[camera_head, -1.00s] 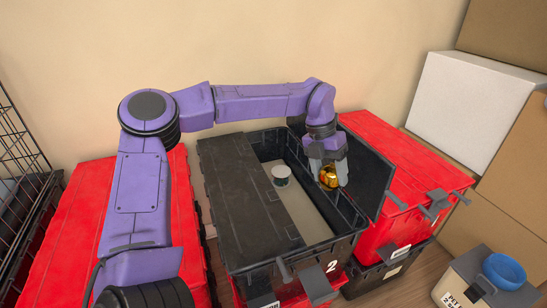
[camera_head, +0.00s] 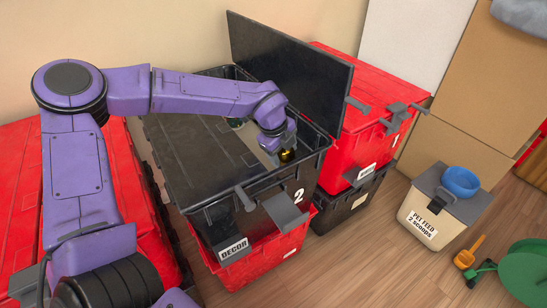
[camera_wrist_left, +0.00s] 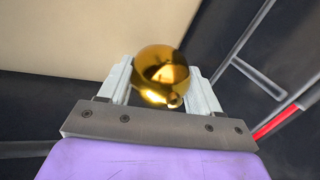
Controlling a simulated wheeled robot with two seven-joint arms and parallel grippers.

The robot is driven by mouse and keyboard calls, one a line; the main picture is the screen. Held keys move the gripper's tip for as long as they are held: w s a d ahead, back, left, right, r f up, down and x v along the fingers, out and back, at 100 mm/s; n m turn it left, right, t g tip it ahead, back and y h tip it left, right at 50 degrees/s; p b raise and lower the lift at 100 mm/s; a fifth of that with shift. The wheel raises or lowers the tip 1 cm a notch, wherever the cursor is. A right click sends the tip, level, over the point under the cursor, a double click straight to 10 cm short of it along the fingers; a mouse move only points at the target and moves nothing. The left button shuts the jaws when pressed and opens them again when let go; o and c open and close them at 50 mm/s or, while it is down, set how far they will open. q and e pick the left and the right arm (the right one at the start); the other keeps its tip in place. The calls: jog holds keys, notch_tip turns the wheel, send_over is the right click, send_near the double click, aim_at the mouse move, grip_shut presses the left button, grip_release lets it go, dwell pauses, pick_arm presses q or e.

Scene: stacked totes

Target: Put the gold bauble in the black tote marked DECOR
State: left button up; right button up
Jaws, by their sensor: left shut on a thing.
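The black tote (camera_head: 311,172) labelled DECOR and 2 stands near the middle of the head view. One lid half (camera_head: 195,158) lies closed on its left side; the other half (camera_head: 290,72) stands upright at the right. My left gripper (camera_head: 287,150) points down at the open right part of the tote, near its front right corner. It is shut on the gold bauble (camera_head: 286,156). The left wrist view shows the shiny bauble (camera_wrist_left: 162,70) between the two pale fingers, with a beige surface and dark wall behind. The bauble's exact height is unclear. My right gripper is out of view.
Red totes stand at left (camera_head: 130,190) and right (camera_head: 345,105). An orange scoop (camera_head: 469,252) lies on the floor.

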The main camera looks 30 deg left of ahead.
aim_at(283, 162)
pick_arm(q)
notch_tip(283, 162, down, 5)
jog(key=shift+r+b, duration=0.2)
jog(key=shift+b, duration=0.5)
jog(key=shift+r, duration=0.15)
jog(key=o, duration=1)
jog(key=shift+o, duration=0.2)
jog(key=shift+r, duration=0.15)
jog(key=p+v, duration=0.4)
jog(key=v, duration=0.7)
jog(key=shift+s+r, duration=0.2)
jog(key=shift+r, duration=0.2)
